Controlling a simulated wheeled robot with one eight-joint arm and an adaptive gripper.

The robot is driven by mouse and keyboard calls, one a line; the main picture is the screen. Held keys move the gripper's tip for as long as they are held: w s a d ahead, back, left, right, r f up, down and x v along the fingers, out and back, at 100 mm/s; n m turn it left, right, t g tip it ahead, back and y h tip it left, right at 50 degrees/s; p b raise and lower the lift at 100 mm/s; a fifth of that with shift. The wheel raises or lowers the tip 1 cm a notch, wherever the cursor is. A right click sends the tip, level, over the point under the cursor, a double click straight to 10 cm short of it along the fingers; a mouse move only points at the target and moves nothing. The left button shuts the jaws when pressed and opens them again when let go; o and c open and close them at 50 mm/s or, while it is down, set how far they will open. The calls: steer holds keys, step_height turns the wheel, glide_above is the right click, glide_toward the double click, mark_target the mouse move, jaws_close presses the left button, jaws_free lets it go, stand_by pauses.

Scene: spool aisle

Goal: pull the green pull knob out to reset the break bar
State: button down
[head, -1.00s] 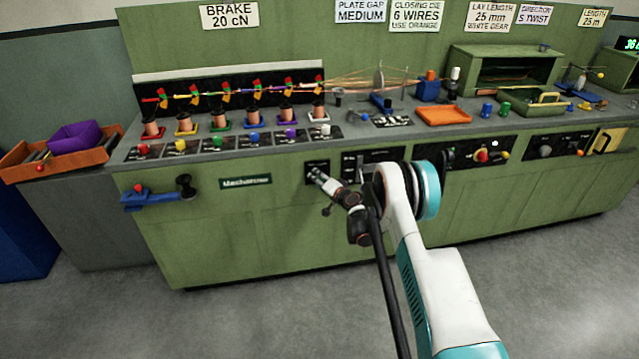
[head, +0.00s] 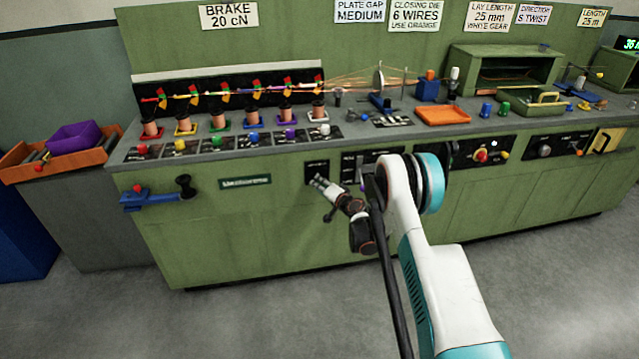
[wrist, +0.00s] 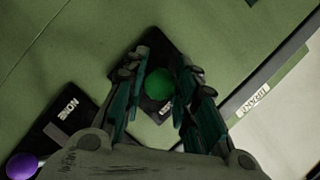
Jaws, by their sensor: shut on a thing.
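The green pull knob (wrist: 160,84) shows in the wrist view between my gripper's two fingers, in front of a small black plate (wrist: 152,58) on the green cabinet front. My gripper (wrist: 158,95) is shut on the knob, with a finger on each side of it. In the head view my gripper (head: 318,181) is at the black plate (head: 317,168) on the cabinet front, and the knob is hidden there. The break bar cannot be made out for sure.
A purple knob (wrist: 22,166) on another black plate lies lower left in the wrist view. A blue bracket (head: 150,199) with a black knob juts from the cabinet's left front. An orange tray (head: 443,115) rests on the bench top. The floor before the cabinet is clear.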

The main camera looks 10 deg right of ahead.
steer(key=c, duration=1.2)
jaws_free()
steer(key=shift+s, duration=0.1)
steer(key=shift+c, duration=0.2)
steer(key=v, duration=1.2)
